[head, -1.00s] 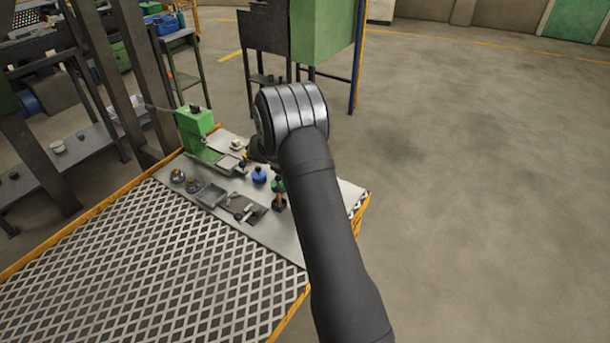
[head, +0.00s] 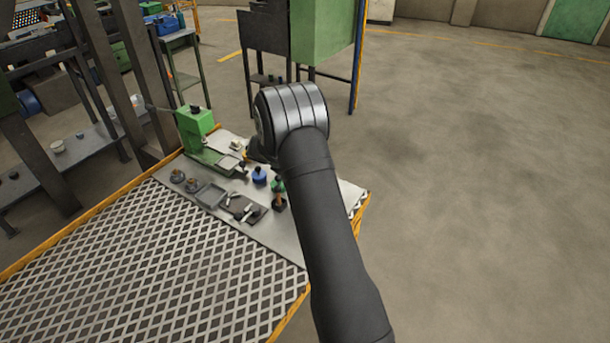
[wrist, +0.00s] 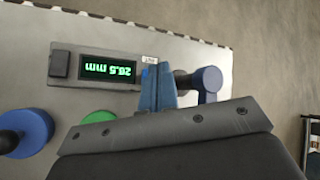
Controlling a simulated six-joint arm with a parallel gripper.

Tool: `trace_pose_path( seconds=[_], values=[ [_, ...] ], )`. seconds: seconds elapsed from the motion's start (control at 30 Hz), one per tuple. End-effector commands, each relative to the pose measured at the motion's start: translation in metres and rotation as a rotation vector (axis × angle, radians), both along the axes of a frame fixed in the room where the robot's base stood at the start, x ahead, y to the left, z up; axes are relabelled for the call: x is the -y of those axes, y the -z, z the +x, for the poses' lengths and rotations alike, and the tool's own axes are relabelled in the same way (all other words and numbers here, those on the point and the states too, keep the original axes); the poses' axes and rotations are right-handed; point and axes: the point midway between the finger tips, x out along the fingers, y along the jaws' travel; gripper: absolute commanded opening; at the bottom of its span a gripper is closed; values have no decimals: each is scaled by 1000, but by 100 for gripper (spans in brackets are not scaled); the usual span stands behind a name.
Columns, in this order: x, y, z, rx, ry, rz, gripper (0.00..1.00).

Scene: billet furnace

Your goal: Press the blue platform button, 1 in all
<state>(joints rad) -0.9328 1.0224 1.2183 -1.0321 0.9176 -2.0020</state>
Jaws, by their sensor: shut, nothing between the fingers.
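In the wrist view my gripper (wrist: 160,67) is shut and empty, its two blue-grey fingers together. The fingertips are over the right end of a grey gauge with a lit display (wrist: 110,69) reading 26.5 mm, upside down. A small blue button (wrist: 145,73) shows just left of the fingertips, beside a small white label, partly hidden by them. I cannot tell whether they touch it. In the head view my arm hides the fingers. A larger blue round piece with a black knob (wrist: 28,132) is at the wrist view's lower left; it also shows in the head view (head: 259,177).
A green disc (wrist: 98,117) lies partly behind my gripper body. A blue cylinder (wrist: 208,80) stands right of the fingers. On the bench, a green machine (head: 195,125), a grey tray (head: 211,195) and small tools sit left of my arm. Open floor lies right.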

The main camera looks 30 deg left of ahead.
Motion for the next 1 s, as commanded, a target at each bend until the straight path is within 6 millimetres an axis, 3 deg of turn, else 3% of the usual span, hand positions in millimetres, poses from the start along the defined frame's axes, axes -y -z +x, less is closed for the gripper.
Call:
trace_pose_path(
  seconds=[1.0],
  values=[
    [0,9,0,0,0,0,0]
  ],
)
